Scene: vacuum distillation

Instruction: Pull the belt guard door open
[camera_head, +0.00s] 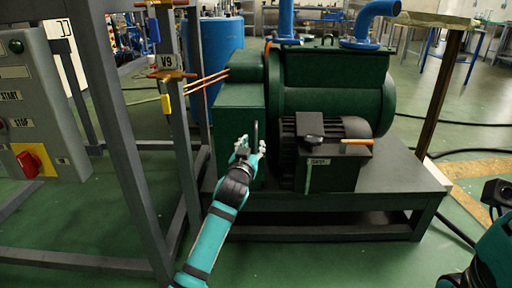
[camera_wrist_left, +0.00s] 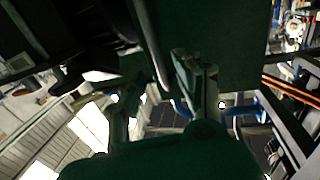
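The belt guard door (camera_head: 238,121) is the dark green panel on the left end of the green pump, and it looks closed. A slim upright handle (camera_head: 256,134) stands on it near its right edge. My left gripper (camera_head: 249,149) is at the handle's lower part, with its fingers spread. In the left wrist view the handle (camera_wrist_left: 148,42) shows as a bar running down between the two parted fingers of my left gripper (camera_wrist_left: 160,105). I cannot tell whether either finger touches it. Of my right arm only a part shows at the lower right; its gripper is out of view.
A grey frame post (camera_head: 122,150) and a control panel (camera_head: 40,105) stand left of the door. A motor (camera_head: 335,165) sits close on the right, on the grey pump stand (camera_head: 400,185). A yellow-tagged valve (camera_head: 168,75) is on the frame. Green floor lies open in front.

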